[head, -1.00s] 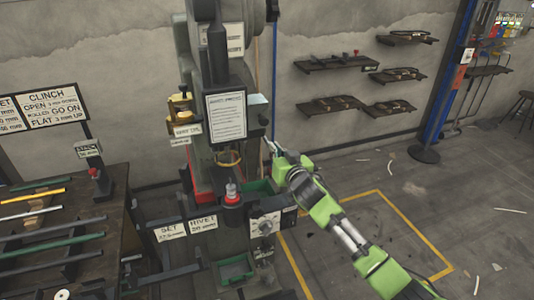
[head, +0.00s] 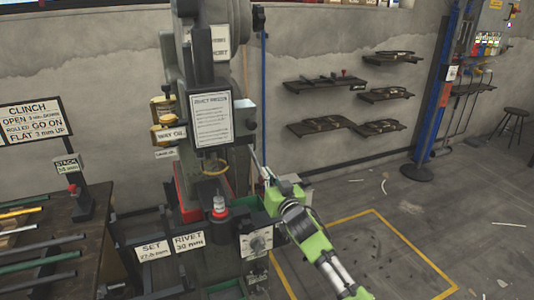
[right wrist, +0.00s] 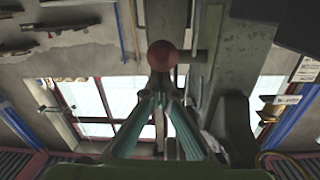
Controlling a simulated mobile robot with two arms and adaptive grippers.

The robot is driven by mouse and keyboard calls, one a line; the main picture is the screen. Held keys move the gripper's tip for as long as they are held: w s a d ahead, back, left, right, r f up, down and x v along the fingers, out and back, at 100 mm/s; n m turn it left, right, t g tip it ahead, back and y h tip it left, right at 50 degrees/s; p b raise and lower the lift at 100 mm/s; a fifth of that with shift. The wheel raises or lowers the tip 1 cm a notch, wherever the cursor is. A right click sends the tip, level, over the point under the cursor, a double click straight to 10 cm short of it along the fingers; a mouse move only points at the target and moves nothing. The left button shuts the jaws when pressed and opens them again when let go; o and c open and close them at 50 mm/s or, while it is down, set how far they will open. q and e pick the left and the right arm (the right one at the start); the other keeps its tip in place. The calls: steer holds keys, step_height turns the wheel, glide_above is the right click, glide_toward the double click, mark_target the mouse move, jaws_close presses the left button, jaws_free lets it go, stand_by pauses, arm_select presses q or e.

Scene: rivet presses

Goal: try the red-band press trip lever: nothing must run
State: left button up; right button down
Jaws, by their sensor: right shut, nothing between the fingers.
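The rivet press (head: 238,70) stands tall and dark green at the middle of the head view, with a red band (head: 185,200) low on its left side. A red ball knob (right wrist: 163,55), apparently the trip lever's end, shows in the right wrist view just beyond my fingertips. I cannot tell whether they touch it. My right gripper (head: 257,160) is at the press's right side, with its fingers pointing up and left; in the right wrist view its fingers (right wrist: 162,88) are together and empty. The lever is not clear in the head view. My left gripper is out of view.
A notice board (head: 212,118) hangs on the press front. A table with rods (head: 88,240) is at left.

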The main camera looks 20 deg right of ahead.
steer(key=shift+s+a+f, duration=0.1)
steer(key=shift+f, duration=0.75)
steer(key=r+p, duration=0.2)
steer(key=r, duration=0.1)
steer(key=r+p, duration=0.1)
steer(key=r, duration=0.1)
steer(key=shift+w+d+p, duration=0.2)
steer(key=shift+w+p, duration=0.15)
steer(key=shift+w, duration=0.05)
steer(key=s+b, duration=0.1)
steer(key=s, duration=0.8)
steer(key=shift+s+f, duration=0.4)
steer(key=shift+d, duration=0.1)
